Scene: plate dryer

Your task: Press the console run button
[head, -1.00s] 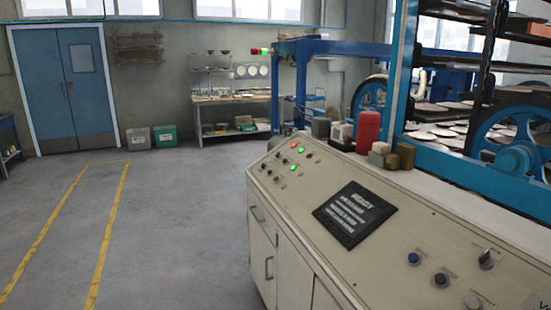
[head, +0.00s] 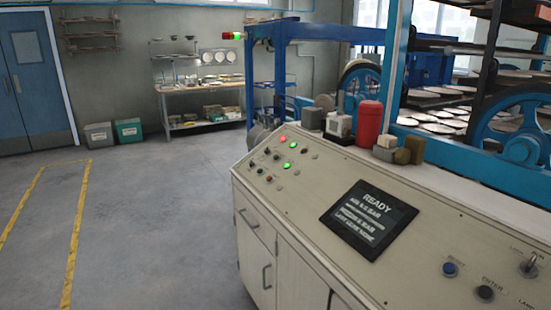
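The console (head: 310,172) is a cream-coloured cabinet with a sloping top, at the right of the head view. Its dark screen (head: 368,219) reads READY in white letters. Green lamps (head: 287,165) and a red lamp (head: 283,139) glow among small knobs and buttons at its far left end. Near the right edge are a blue button (head: 449,269), a black button (head: 485,293) labelled ENTER, and a switch (head: 528,265). I cannot pick out a button marked run; the small labels are unreadable. Neither of my grippers is in view.
A red cylinder (head: 368,123) and small blocks stand along the console's back edge. Behind it is a blue-framed dryer with a large wheel (head: 521,135) and racks of plates. Open floor (head: 150,215) with yellow lines lies at left.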

